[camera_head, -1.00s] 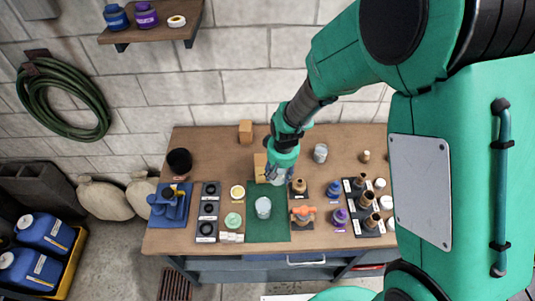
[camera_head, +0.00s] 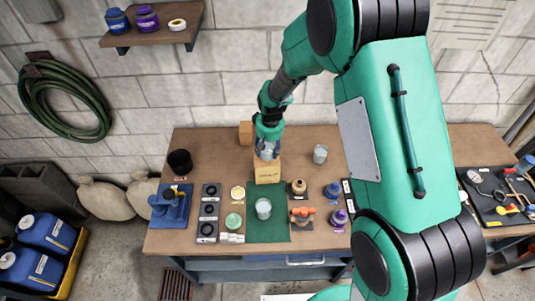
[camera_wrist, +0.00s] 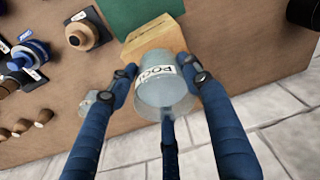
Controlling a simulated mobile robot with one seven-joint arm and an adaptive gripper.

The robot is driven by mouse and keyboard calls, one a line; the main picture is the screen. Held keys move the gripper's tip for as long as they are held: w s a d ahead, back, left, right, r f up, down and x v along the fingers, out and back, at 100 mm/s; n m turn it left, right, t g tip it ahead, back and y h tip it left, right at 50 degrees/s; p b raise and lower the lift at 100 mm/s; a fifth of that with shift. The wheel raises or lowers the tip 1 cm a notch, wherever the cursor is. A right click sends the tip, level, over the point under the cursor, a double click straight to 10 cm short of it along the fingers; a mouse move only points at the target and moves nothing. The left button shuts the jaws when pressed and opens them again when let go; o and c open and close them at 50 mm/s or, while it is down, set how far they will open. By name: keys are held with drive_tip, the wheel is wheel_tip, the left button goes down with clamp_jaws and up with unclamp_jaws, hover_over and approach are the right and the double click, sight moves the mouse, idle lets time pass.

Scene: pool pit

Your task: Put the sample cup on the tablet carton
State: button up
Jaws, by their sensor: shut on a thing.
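My gripper (camera_head: 268,152) is shut on the sample cup, a clear grey cup with a white label, at the back middle of the bench. The cup (camera_wrist: 163,92) shows between my blue fingers in the wrist view, with part of its label readable. The tablet carton (camera_head: 267,174), a tan box, stands just below my gripper in the head view. In the wrist view the carton (camera_wrist: 152,42) is partly hidden behind the cup. The cup overlaps its top in the picture; I cannot tell whether they touch.
A green mat (camera_head: 282,231) with a clear cup (camera_head: 263,209) lies in front of the carton. A smaller tan block (camera_head: 245,131) stands behind left, another clear cup (camera_head: 320,154) to the right. Bottles and trays line the bench front. The bench back left is mostly clear.

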sight(267, 154)
drive_tip(key=shift+f, duration=0.15)
drive_tip(key=shift+f, duration=1.65)
drive_tip(key=o, duration=1.3)
drive_tip(key=shift+s+d+r, duration=0.1)
drive_tip(key=shift+s+r, duration=0.15)
drive_tip(key=shift+r, duration=1.75)
drive_tip(key=shift+s+d+r, duration=0.1)
drive_tip(key=shift+s+r, duration=0.1)
drive_tip(key=shift+r, duration=1.8)
drive_tip(key=shift+s+d+r, duration=0.1)
drive_tip(key=shift+s+r, duration=0.15)
drive_tip(key=shift+r, duration=1.75)
